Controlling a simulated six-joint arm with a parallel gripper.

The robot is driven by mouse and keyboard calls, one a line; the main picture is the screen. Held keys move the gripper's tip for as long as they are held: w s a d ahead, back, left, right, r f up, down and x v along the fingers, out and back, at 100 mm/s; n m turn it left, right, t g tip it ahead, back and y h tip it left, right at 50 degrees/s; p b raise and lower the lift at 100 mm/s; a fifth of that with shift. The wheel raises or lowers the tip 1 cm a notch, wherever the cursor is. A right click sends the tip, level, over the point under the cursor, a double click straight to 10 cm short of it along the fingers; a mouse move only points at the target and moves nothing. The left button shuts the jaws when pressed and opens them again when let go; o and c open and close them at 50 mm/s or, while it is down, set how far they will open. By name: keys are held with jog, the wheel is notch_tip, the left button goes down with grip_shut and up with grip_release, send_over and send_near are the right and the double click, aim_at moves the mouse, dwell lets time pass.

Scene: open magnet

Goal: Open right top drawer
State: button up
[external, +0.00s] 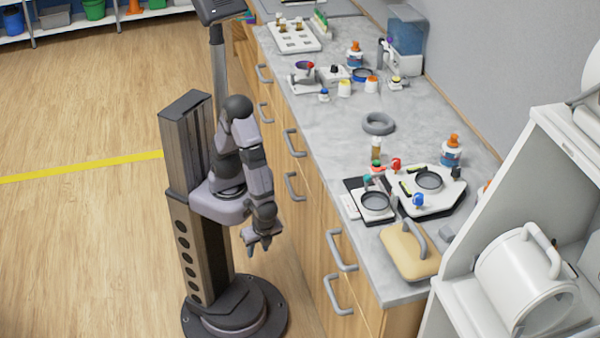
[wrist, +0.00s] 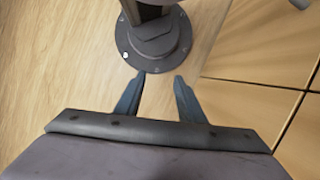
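My gripper (external: 262,247) hangs beside the wooden cabinet, pointing down. It is apart from the drawer fronts. In the wrist view its two fingers (wrist: 160,78) are spread with nothing between them. The top drawer (external: 318,238) of the cabinet's right-hand column appears shut. Its grey curved handle (external: 341,252) is to the right of my gripper in the external view. The wrist view shows wooden drawer fronts (wrist: 255,107) with dark seams on the right, and a grey piece, perhaps part of a handle, at the top right edge.
Another handle (external: 337,296) is below, and more handles (external: 294,187) line the cabinet to the left. The grey countertop (external: 310,118) holds bottles, dishes and a tan block with a handle (external: 410,252). A white shelf unit (external: 470,305) stands at right. The wooden floor (external: 80,240) at left is clear.

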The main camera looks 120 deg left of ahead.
jog(key=w+d+f+m+t+y+p, duration=0.1)
jog(key=w+d+f+m+t+y, duration=0.1)
jog(key=w+d+f+m+y, duration=0.3)
jog(key=n+t+y, duration=0.5)
jog(key=t+y, duration=0.2)
jog(key=y, duration=0.1)
send_near(335, 250)
jog(key=a+f, duration=0.1)
jog(key=a, duration=0.2)
jog(key=shift+w+a+f+n, duration=0.2)
jog(key=shift+n, duration=0.1)
jog(key=shift+p+x, duration=0.6)
jog(key=shift+x, duration=3)
jog(key=shift+f, duration=0.1)
grip_shut()
